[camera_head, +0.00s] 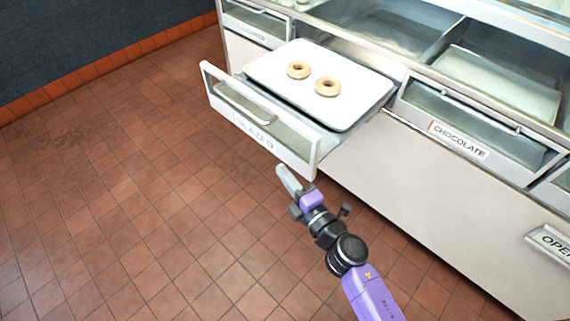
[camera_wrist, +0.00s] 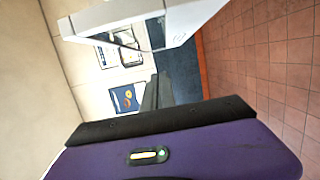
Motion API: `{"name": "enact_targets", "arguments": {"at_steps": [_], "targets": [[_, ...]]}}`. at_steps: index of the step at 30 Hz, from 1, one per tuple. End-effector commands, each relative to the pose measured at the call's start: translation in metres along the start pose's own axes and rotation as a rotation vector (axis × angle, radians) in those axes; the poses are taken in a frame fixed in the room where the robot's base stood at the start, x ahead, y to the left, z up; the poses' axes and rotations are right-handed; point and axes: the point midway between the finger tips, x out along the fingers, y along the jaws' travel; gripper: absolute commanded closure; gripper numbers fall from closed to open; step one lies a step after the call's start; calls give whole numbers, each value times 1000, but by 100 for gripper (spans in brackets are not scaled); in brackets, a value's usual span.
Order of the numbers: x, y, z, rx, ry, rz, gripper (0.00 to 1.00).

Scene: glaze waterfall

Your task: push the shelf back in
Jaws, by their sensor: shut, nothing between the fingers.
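My gripper (camera_head: 284,178) is shut and empty, just below and in front of the drawer's right front corner. I cannot tell whether it touches the drawer. In the wrist view, the white drawer edge (camera_wrist: 150,18) crosses the top, beyond the grey fingers (camera_wrist: 156,92).
To the right is a closed drawer labelled "CHOCOLATE" (camera_head: 458,138); another drawer (camera_head: 255,22) sits to the left. An "OPEN" sign (camera_head: 552,243) is on the white counter front (camera_head: 440,195). The tiled floor (camera_head: 130,200) in front is clear.

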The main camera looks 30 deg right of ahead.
Motion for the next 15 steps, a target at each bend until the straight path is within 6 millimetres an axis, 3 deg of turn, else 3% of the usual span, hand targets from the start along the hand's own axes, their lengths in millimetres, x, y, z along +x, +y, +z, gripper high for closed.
{"name": "enact_targets", "arguments": {"at_steps": [14, 15], "targets": [[91, 2, 0, 2, 1, 4, 100], [90, 2, 10, 3, -5, 1, 100]]}}
